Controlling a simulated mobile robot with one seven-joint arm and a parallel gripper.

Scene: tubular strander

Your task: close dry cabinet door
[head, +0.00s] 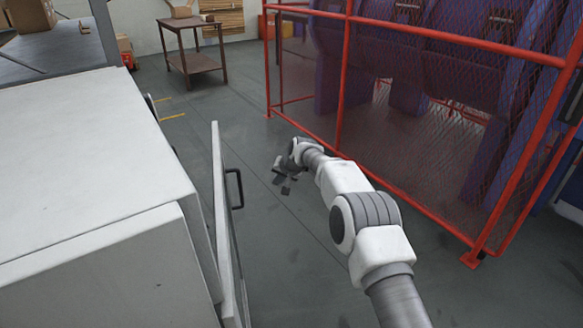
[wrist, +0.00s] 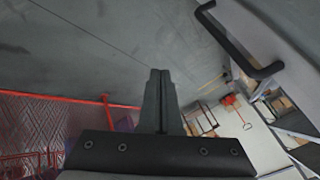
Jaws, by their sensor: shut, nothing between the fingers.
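The dry cabinet (head: 80,150) is a large pale grey box at the left of the head view. Its door (head: 221,215) stands open, edge-on to the head camera, with a black bar handle (head: 236,188) on its right face. My gripper (head: 284,187) is to the right of the door, beyond the handle and apart from it. In the wrist view the gripper's fingers (wrist: 158,95) are together and hold nothing. The door (wrist: 285,40) and its handle (wrist: 240,50) show at the upper right of the wrist view, clear of the fingers.
A red mesh fence (head: 400,130) with purple machinery behind it runs along the right. A brown table (head: 190,50) stands at the back. Bare grey floor (head: 235,110) lies between the door and the fence. Shelving with boxes (head: 50,35) stands at the upper left.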

